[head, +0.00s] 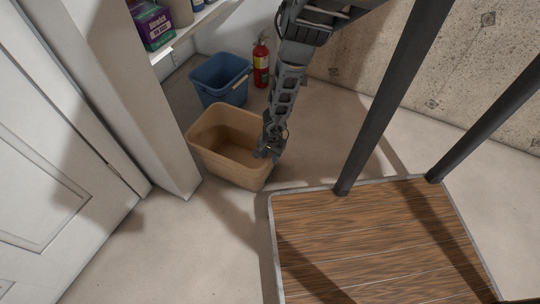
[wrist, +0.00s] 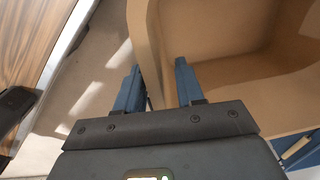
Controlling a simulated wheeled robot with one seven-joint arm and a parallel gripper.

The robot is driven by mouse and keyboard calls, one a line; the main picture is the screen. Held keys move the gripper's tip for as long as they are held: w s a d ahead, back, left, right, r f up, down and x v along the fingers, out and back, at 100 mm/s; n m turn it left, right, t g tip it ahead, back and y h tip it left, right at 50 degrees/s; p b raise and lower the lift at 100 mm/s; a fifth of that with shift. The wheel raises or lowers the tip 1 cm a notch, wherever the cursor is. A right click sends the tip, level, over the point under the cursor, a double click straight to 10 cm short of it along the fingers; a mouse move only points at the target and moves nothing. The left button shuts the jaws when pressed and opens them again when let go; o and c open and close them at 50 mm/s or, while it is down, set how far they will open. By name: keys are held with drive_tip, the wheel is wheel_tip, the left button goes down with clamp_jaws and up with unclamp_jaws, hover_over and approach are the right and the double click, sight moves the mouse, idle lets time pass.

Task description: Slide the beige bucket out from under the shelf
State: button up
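The beige bucket (head: 235,165) is an open, empty-looking rectangular tub standing upright on the floor, just right of the white shelf's end panel and in front of a blue bucket. My gripper (head: 268,150) is at the bucket's right rim, pointing down. In the wrist view, the bucket (wrist: 225,35) fills the upper right. My gripper (wrist: 158,75) has its two blue fingers apart, with the right finger on the inside of the rim and the left finger outside it. I see no clear clamping on the wall.
A blue bucket (head: 220,79) stands behind, near a red fire extinguisher (head: 261,62). The white shelf (head: 195,32) with boxes is above left. A wood-topped platform (head: 375,240) with dark posts (head: 395,95) stands at right. Floor (head: 185,250) in front of the bucket is clear.

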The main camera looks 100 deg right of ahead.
wheel_tip(320, 180, up, 8)
drive_tip(key=p, duration=0.7)
drive_tip(key=shift+s+a+f, duration=0.15)
drive_tip(key=shift+s+f, duration=0.05)
drive_tip(key=shift+s, duration=0.05)
